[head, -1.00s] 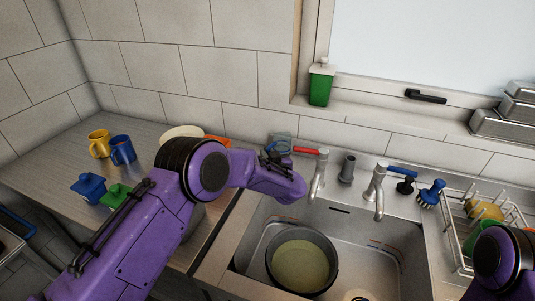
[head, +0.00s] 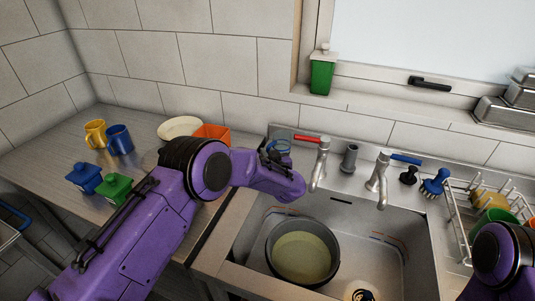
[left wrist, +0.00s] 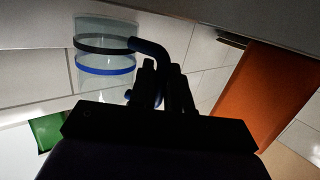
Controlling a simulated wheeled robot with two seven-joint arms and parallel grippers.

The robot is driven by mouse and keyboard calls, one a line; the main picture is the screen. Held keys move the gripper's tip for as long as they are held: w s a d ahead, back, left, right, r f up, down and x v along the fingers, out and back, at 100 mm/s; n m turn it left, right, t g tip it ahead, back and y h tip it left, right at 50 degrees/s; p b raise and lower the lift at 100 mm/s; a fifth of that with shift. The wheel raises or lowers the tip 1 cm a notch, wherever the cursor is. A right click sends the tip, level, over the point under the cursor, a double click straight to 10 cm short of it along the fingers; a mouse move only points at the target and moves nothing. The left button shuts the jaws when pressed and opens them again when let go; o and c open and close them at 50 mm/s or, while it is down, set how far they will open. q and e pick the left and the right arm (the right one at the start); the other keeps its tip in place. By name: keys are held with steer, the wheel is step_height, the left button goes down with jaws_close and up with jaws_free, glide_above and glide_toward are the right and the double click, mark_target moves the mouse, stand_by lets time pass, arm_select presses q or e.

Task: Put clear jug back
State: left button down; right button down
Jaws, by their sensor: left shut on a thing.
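The clear jug (left wrist: 101,75), see-through with a black and a blue band and a dark handle, hangs from my left gripper. My left gripper (left wrist: 160,75) is shut on its handle in the left wrist view. In the head view the jug (head: 279,147) is small and partly hidden behind my left gripper (head: 274,157), at the back of the counter left of the red-handled tap. I cannot tell whether its base touches anything. My right arm shows at the right edge; its gripper is out of view.
An orange container (head: 212,134) and a cream bowl (head: 180,127) stand left of the jug. Yellow (head: 96,134) and blue (head: 120,140) mugs stand farther left. The red-handled tap (head: 320,163) is close on the right. A pot (head: 301,255) sits in the sink (head: 377,225).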

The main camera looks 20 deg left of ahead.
arm_select(q)
steer(key=shift+f+b, duration=0.45)
steer(key=shift+f, duration=0.15)
steer(key=c, duration=1)
jaws_free()
